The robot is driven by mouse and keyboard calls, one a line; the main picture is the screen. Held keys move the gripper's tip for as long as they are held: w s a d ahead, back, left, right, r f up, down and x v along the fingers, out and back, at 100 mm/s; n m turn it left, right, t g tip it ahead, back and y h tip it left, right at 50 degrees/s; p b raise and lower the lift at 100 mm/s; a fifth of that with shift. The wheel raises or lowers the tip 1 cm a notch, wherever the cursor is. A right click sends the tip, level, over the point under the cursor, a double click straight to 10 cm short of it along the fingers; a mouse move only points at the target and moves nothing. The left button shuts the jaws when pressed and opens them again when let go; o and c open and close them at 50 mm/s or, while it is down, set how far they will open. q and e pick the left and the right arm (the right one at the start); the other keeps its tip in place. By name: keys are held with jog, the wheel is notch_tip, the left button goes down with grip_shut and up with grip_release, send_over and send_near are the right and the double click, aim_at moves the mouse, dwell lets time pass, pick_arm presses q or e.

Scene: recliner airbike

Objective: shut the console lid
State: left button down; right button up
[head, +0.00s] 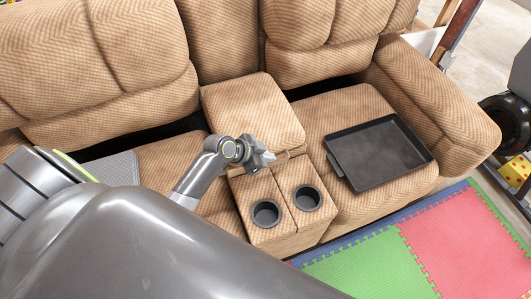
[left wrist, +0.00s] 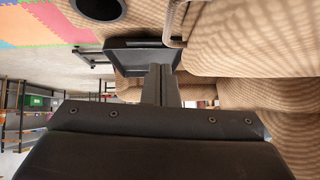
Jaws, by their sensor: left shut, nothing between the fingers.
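The console lid (head: 253,108) is a tan padded block between the two seats, behind the two cup holders. It appears to lie low over the console; I cannot tell if a gap is left under it. My left gripper (head: 270,158) is by that front edge, near the handle, shut and empty. My right gripper is not in view.
Two dark cup holders (head: 266,213) and (head: 308,198) sit in the console front. A black tray (head: 380,152) lies on the right seat. A grey cloth-like item (head: 112,169) is on the left seat. Foam mats (head: 440,245) cover the floor in front.

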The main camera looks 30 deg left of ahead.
pick_arm(q)
jog(key=v, duration=0.9)
jog(key=shift+s, duration=0.5)
